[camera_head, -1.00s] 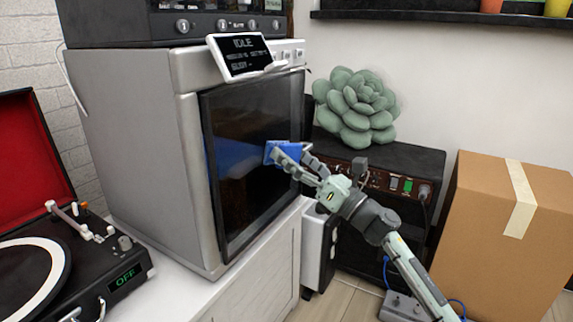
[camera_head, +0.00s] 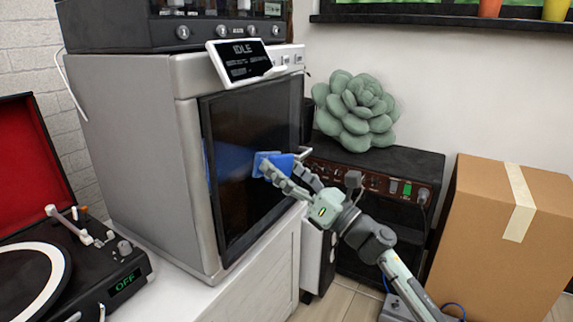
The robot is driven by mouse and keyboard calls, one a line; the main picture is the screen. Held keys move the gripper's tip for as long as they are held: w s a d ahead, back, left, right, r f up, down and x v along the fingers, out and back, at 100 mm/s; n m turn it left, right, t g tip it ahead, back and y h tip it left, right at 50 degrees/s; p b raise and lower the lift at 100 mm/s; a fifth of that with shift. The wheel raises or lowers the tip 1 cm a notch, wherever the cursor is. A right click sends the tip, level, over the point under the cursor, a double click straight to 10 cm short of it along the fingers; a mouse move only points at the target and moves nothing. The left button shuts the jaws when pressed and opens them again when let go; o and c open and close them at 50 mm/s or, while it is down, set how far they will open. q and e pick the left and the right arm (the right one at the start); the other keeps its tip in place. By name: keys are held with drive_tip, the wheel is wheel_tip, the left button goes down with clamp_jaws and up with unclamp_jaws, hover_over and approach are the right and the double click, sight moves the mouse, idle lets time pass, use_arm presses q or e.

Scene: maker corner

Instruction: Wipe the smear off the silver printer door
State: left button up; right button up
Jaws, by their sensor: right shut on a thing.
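The silver printer (camera_head: 145,140) stands on a white cabinet, with its dark glass door (camera_head: 240,190) facing right and shut. My right gripper (camera_head: 283,172) is shut on a blue cloth (camera_head: 268,162) and holds it at the door's face, near the door handle. Whether the cloth touches the glass is hard to tell. A bluish patch shows on the glass left of the cloth; I cannot tell whether it is the smear or a reflection. My left gripper is not in view.
A turntable (camera_head: 112,262) with a red-lined lid stands at the left. A tilted display (camera_head: 240,60) reading IDLE sits on the printer's top front. A black unit (camera_head: 395,165) bearing a green succulent (camera_head: 355,110) and a cardboard box (camera_head: 510,230) stand at right.

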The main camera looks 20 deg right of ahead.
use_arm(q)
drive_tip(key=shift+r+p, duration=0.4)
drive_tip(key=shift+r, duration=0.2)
use_arm(e)
drive_tip(key=shift+s+a, duration=0.65)
drive_tip(key=shift+a, duration=0.25)
drive_tip(key=shift+s+a, duration=0.65)
drive_tip(key=shift+a, duration=0.25)
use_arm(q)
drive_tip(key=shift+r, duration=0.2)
use_arm(e)
drive_tip(key=shift+s+a, duration=0.5)
drive_tip(key=shift+a, duration=0.15)
drive_tip(key=shift+s+a, duration=0.45)
drive_tip(key=shift+a, duration=0.2)
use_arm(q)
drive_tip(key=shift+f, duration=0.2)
use_arm(e)
drive_tip(key=shift+s+d+f, duration=0.1)
drive_tip(key=shift+s+d, duration=0.2)
drive_tip(key=shift+s, duration=0.1)
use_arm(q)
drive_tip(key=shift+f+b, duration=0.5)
use_arm(e)
drive_tip(key=shift+s+d, duration=0.8)
drive_tip(key=shift+s, duration=0.2)
drive_tip(key=shift+s+d, duration=0.75)
drive_tip(key=shift+s, duration=0.2)
